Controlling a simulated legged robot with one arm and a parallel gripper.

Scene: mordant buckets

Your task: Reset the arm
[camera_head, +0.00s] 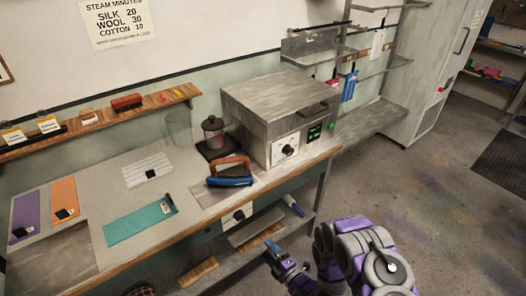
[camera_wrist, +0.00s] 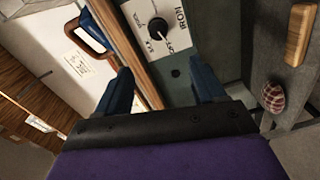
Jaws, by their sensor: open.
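My gripper (camera_head: 284,262) is low in front of the workbench, at the lower middle of the head view. In the wrist view its two dark blue fingers stand apart, with nothing held between them (camera_wrist: 165,92). Past the fingers, the wrist view shows the bench edge and a control panel with a black knob marked IRON (camera_wrist: 158,28). My purple and grey arm (camera_head: 365,255) reaches in from the lower right of the head view.
A lower shelf (camera_head: 222,268) lies under the bench near my gripper. The floor at right (camera_head: 450,190) is clear.

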